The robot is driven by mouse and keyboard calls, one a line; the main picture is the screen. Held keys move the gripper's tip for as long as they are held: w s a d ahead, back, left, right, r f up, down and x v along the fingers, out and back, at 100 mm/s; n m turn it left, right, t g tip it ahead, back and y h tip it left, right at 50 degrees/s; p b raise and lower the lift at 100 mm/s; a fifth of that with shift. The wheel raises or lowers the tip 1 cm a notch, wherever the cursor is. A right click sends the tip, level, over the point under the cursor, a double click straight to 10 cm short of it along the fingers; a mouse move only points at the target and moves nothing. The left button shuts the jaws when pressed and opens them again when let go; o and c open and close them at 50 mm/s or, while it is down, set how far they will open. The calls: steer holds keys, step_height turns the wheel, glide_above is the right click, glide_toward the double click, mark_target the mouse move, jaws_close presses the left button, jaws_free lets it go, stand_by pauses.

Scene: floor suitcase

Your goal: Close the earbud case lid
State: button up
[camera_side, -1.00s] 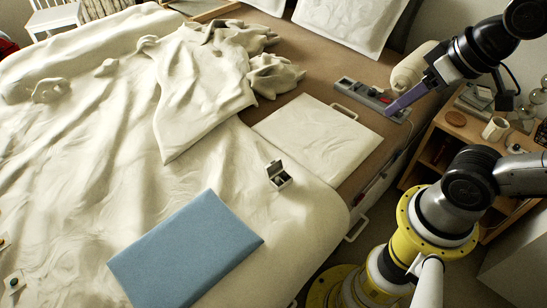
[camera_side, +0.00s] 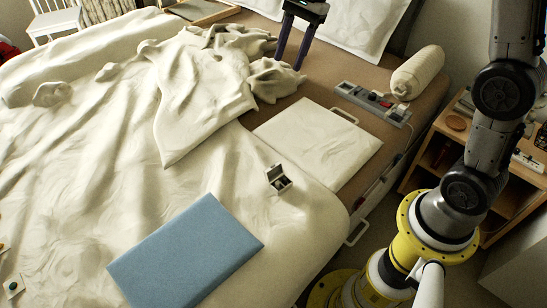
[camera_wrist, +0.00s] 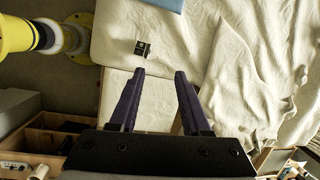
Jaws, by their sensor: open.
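The earbud case (camera_side: 278,178) is a small white box with a dark inside, lying on the cream bed cover. Its lid (camera_side: 273,171) stands up, open. In the wrist view the case (camera_wrist: 142,48) shows small, beyond my fingertips and a little left of the middle. My gripper (camera_side: 297,44) is at the top of the side view, over the far side of the bed, well away from the case. Its two purple fingers (camera_wrist: 160,73) are spread apart with nothing between them.
A blue flat panel (camera_side: 186,250) lies in front of the case. A white square board (camera_side: 318,143) lies behind it to the right. A grey power strip (camera_side: 373,102) and a rolled cushion (camera_side: 418,72) are at the bed's edge. A crumpled blanket (camera_side: 205,90) lies left of my gripper.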

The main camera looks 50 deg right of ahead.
steer(key=m+g, duration=0.1)
steer(key=m, duration=0.1)
glide_above(273, 165)
steer(key=w+d, duration=0.2)
steer(key=d, duration=0.2)
step_height(273, 165, down, 6)
steer(key=f, duration=0.1)
step_height(273, 165, down, 7)
steer(key=w+g+y, duration=0.1)
steer(key=w, duration=0.1)
steer(key=s+a+f, duration=0.1)
steer(key=f, duration=0.6)
steer(key=s+a+f+m+g, duration=0.1)
steer(key=f, duration=0.6)
steer(key=s+a+f+g, duration=0.1)
steer(key=f, duration=0.6)
steer(key=shift+s+f+m+y, duration=0.15)
steer(key=shift+f+m+y, duration=0.15)
steer(key=shift+f+y, duration=0.1)
steer(key=shift+c, duration=0.3)
jaws_close()
